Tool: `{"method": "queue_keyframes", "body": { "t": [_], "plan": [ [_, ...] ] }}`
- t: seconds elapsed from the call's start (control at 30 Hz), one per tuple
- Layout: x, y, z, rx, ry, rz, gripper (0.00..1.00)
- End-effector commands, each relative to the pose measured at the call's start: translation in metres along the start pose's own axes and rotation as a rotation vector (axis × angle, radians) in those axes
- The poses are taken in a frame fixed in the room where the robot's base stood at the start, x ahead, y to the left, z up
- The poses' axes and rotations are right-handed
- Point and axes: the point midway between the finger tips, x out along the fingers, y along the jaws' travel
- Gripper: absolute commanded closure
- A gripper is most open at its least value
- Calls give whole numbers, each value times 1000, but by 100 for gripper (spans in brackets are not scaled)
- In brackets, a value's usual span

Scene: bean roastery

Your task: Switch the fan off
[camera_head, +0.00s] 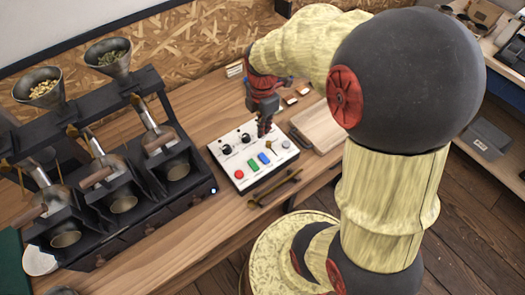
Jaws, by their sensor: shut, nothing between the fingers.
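A white control box (240,159) lies on the wooden bench in the middle of the head view. On its top are two black knobs (227,149), a red button (239,174), a green button (253,168), a blue button (264,158) and a round grey knob (286,144). My gripper (263,133) is shut and empty, pointing down over the back right part of the box. It hides part of the panel, and I cannot tell whether it touches. Labels are too small to read, and I cannot make out which control is the fan's.
A black sample roaster (130,215) with several drums and metal funnels (108,58) stands to the left. A wooden tray (318,126) lies right of the box. A long-handled scoop (275,188) lies in front, near the bench edge. An OSB panel (190,45) stands behind.

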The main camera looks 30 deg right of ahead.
Motion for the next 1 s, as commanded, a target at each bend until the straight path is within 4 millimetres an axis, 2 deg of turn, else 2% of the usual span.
{"method": "queue_keyframes", "body": {
  "t": [0.17,0.27,0.7,0.8,1.0],
  "plan": [
    [9,-1,0,1,1,-2,100],
    [23,-1,0,1,1,-4,100],
    [107,-1,0,2,1,-3,100],
    [122,-1,0,2,1,-3,100],
    [138,0,0,2,0,-1,100]
  ]
}}
